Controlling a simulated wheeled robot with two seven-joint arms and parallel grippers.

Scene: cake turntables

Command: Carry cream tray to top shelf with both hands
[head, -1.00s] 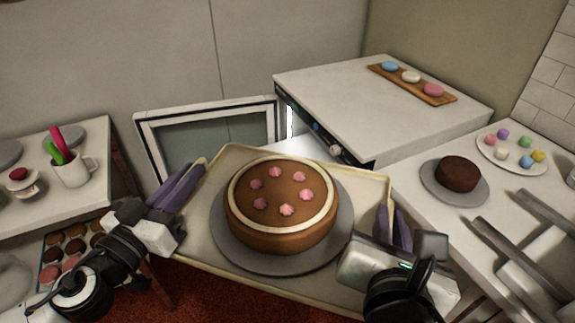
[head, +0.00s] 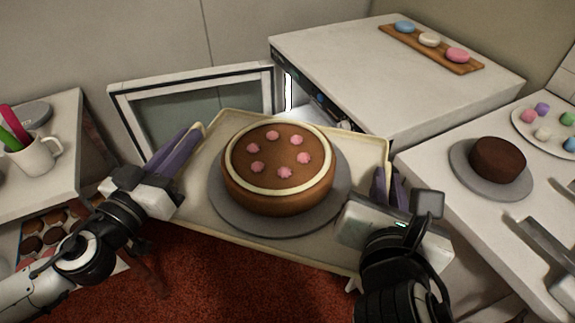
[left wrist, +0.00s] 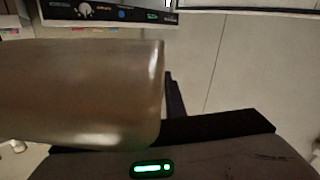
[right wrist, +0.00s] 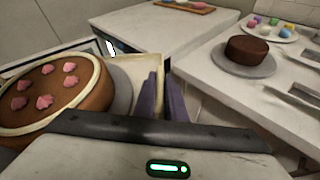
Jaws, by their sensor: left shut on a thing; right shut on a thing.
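The cream tray (head: 330,245) is held between my two grippers in the head view, clear of the counters, above the red floor. On it is a grey round board (head: 230,218) with a brown cake (head: 277,165) that has a cream ring and several pink rosettes. My left gripper (head: 185,150) is shut on the tray's left edge. My right gripper (head: 388,190) is shut on the tray's right edge; its purple fingers also show in the right wrist view (right wrist: 160,98). The left wrist view shows the tray's underside (left wrist: 90,90). No top shelf is clearly identifiable.
An oven (head: 390,75) with its glass door (head: 200,115) open stands behind the tray; a wooden board of macarons (head: 432,47) lies on top. The right counter (head: 450,215) holds a chocolate cake (head: 497,160). A mug (head: 35,155) stands on the left counter.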

